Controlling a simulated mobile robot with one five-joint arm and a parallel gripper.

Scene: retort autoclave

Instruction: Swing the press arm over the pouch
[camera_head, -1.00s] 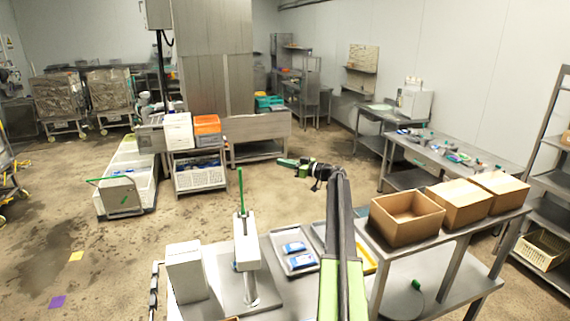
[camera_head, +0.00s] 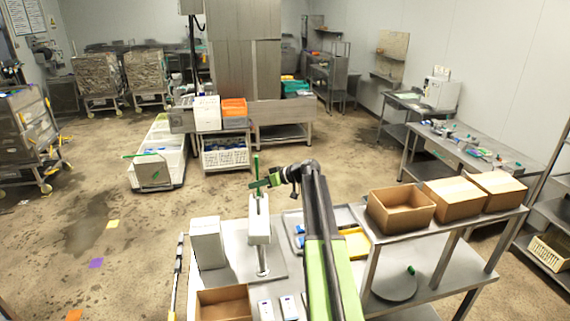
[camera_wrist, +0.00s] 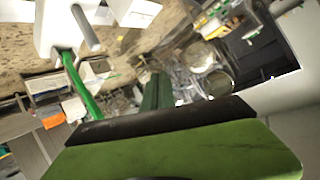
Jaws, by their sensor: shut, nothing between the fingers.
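The press is a white arm (camera_head: 260,230) on a short post over a grey plate, with a green handle (camera_head: 256,163) standing up from it. The wrist view shows the white arm (camera_wrist: 62,22) and green handle (camera_wrist: 82,88) at the left. My gripper (camera_head: 257,184) is shut and empty. It overlaps the handle in the head view; in the wrist view its fingers (camera_wrist: 155,92) are apart from the handle, to its right. Part of a blue pouch (camera_head: 299,229) shows on a tray (camera_head: 291,217) behind my arm. I see no pouch under the press arm.
A white box (camera_head: 206,242) stands left of the press. An open carton (camera_head: 222,303) and two small pale items (camera_head: 277,307) lie at the front. Cardboard boxes (camera_head: 400,208) sit on a raised shelf at the right.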

